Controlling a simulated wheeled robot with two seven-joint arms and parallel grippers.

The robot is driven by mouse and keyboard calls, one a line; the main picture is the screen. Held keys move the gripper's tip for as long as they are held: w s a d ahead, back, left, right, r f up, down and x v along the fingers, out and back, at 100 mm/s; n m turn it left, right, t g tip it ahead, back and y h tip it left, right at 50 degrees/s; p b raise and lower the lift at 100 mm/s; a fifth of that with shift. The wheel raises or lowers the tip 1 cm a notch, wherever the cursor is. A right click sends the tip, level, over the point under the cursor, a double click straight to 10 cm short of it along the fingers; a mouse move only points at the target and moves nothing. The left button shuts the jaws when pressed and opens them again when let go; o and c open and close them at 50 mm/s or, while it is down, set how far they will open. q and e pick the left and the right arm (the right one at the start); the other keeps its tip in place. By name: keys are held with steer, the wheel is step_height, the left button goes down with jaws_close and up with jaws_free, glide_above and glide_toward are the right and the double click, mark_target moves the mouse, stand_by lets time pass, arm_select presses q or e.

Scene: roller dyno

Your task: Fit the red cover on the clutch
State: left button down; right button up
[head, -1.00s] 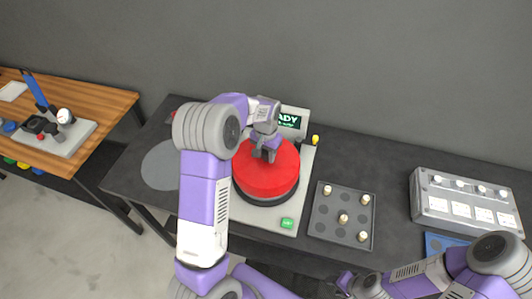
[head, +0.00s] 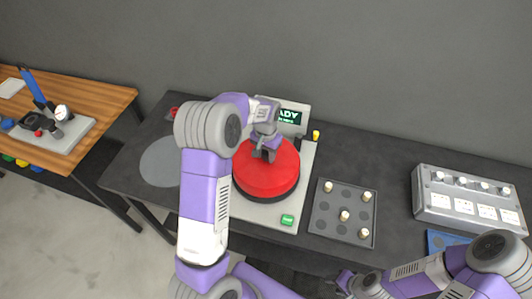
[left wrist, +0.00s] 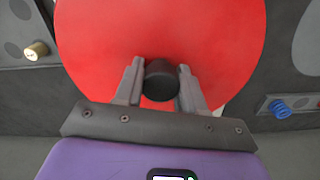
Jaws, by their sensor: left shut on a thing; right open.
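The red cover (head: 270,176) is a round dome that sits over a dark round base (head: 264,200) on the light grey dyno plate (head: 262,214). My left gripper (head: 266,155) reaches down onto its top. In the left wrist view the left gripper (left wrist: 160,82) is shut on the cover's black knob (left wrist: 160,75), and the red surface (left wrist: 100,40) spreads around it. The clutch itself is hidden under the cover. I cannot tell whether the cover is fully seated. My right gripper (head: 350,284) is low at the front, partly cut off, away from the cover.
A green-lit display (head: 289,117) stands behind the cover. A green button (head: 287,220) is at the plate's front. A dark tray with several brass-coloured pegs (head: 326,221) lies to the right, then a grey control box (head: 430,205). A grey disc (head: 160,165) marks the table's left.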

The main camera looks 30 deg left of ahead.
arm_select(q)
steer(key=shift+f+b, duration=0.7)
steer(key=shift+f, duration=0.35)
steer(key=shift+c, duration=0.9)
jaws_free()
steer(key=shift+r, duration=0.1)
steer(key=shift+r+p, duration=2.6)
steer(key=shift+r, duration=0.85)
